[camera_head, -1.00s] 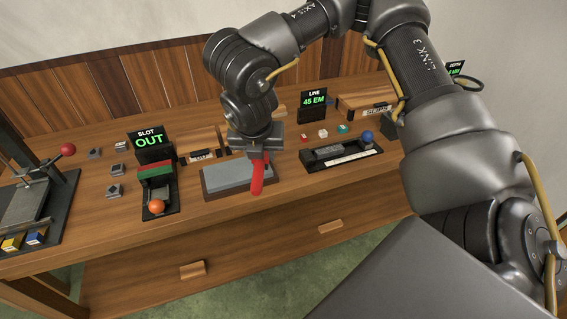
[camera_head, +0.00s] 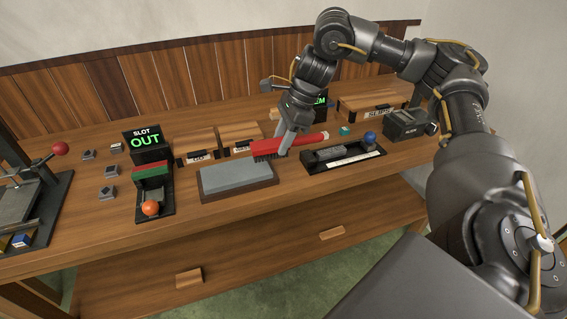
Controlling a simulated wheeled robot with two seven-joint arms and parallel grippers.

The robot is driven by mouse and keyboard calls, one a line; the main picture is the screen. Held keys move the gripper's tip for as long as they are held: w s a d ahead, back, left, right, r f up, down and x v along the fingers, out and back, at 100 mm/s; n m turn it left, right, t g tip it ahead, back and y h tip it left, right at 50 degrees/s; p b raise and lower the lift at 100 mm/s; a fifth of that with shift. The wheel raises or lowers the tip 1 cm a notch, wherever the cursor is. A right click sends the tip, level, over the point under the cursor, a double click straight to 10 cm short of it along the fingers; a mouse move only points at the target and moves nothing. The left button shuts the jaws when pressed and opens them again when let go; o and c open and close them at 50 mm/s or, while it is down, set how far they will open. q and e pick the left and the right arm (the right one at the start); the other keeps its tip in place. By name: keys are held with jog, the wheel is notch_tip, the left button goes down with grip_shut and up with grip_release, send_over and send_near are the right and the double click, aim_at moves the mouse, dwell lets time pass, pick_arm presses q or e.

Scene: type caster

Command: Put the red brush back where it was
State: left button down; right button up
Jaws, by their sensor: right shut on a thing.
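The red brush (camera_head: 308,141) is in my right gripper (camera_head: 284,147), which is shut on it near the bristle end. The brush lies nearly level, its handle pointing right and its dark bristles facing down at the left. It is just beyond the right end of the grey stone block (camera_head: 236,174) and left of the black tray (camera_head: 368,155). I cannot tell whether the bristles touch the table. My left gripper is not in view.
A "SLOT OUT" display (camera_head: 145,139) stands behind a black holder with an orange ball (camera_head: 151,208). Wooden boxes (camera_head: 196,143) line the back. A blue-knobbed tray and a dark box (camera_head: 405,125) are at right. The front table strip is clear.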

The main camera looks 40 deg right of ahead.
jog(key=shift+d+n, duration=0.2)
jog(key=shift+n, duration=0.3)
jog(key=shift+w+d, duration=0.15)
jog(key=w+d+f+p, duration=0.1)
jog(key=w+d+f, duration=0.1)
jog(key=d+f, duration=0.1)
jog(key=w+d+f+p, duration=0.1)
jog(key=w+d+f, duration=0.1)
jog(key=w+d, duration=0.1)
jog(key=w+d+f+p, duration=0.1)
jog(key=w+d+f, duration=0.1)
jog(key=d+f, duration=0.1)
jog(key=shift+w+d+f+p, duration=0.3)
jog(key=shift+d+f, duration=0.05)
jog(key=shift+d, duration=0.15)
jog(key=shift+w+d+f, duration=0.25)
jog(key=shift+d+f, duration=0.1)
jog(key=shift+f, duration=0.25)
notch_tip(320, 180, down, 3)
jog(key=shift+w+d+f+p, duration=0.1)
jog(key=shift+p, duration=0.55)
